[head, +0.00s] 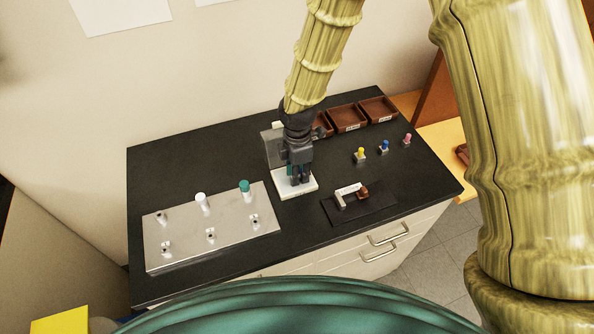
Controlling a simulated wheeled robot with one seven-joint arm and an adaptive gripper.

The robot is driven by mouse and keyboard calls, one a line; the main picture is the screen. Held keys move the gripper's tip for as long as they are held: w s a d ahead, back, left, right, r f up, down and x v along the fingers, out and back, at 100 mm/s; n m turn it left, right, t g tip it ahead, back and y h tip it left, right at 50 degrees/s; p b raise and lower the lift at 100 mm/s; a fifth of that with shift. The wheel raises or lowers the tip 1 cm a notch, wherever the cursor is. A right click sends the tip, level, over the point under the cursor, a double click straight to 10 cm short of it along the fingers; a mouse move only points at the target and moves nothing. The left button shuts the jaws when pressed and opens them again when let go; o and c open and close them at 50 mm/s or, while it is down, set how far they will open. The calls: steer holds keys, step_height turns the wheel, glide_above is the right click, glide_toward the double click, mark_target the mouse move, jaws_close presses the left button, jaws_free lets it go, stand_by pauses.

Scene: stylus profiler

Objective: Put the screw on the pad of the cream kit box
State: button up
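My gripper (299,170) points down over a small white or cream block-like base (297,188) near the middle of the black bench. Its dark fingers are close to the top of that base; I cannot tell whether they touch it or hold anything. Whether this base is the cream kit box is unclear, and the gripper covers much of it. A grey upright panel (271,146) stands just behind and to the left. I cannot make out a screw or a pad; either may be hidden by the gripper or too small to see.
A metal plate (183,238) with several posts, one white-topped and one green-topped, lies at left. A dark mat (378,205) carries a white bracket and brown piece. Yellow (360,154), blue (384,146) and pink (407,139) pegs stand at right. Brown bins (347,117) line the back.

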steer(key=shift+o, duration=0.8)
step_height(320, 180, up, 12)
steer(key=b, duration=0.3)
steer(key=shift+r, duration=0.2)
